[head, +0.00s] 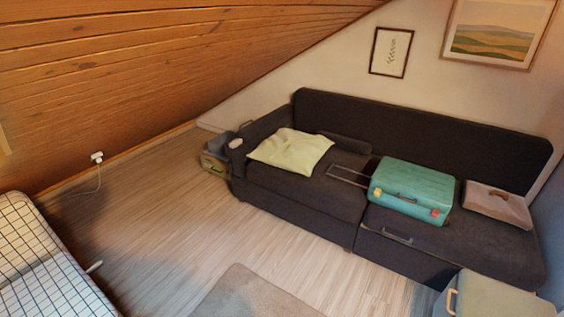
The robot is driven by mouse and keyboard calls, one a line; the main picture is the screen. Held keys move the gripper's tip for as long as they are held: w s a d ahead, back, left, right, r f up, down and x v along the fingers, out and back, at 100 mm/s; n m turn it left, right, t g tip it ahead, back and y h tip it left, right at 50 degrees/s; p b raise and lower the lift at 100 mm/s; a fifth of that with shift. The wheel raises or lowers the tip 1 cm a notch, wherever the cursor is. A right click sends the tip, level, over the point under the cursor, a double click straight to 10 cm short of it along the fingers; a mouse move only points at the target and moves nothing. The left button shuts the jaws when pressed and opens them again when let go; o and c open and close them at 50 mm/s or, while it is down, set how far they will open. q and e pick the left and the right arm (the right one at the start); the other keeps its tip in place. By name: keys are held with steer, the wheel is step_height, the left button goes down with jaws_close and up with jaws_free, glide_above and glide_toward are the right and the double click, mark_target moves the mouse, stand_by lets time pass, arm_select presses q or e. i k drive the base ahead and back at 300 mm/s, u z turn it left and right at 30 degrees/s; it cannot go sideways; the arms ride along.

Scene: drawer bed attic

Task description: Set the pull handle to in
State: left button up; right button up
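A teal suitcase (411,190) lies on the seat of the dark sofa. Its pull handle (349,176), a thin frame, sticks out from the suitcase's left side over the seat, so it is extended. Neither of my grippers is in the head view.
The dark sofa (300,203) stands along the back wall, with a pale yellow cushion (290,151) at its left and a brownish-pink bag (497,204) at its right. A light box (490,297) stands at front right. The wooden floor (170,220) before the sofa is mostly clear, with a rug (255,295).

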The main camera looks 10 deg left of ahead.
mark_target(333, 164)
steer(key=u, duration=0.35)
steer(key=i, duration=1.55)
steer(key=z, duration=0.65)
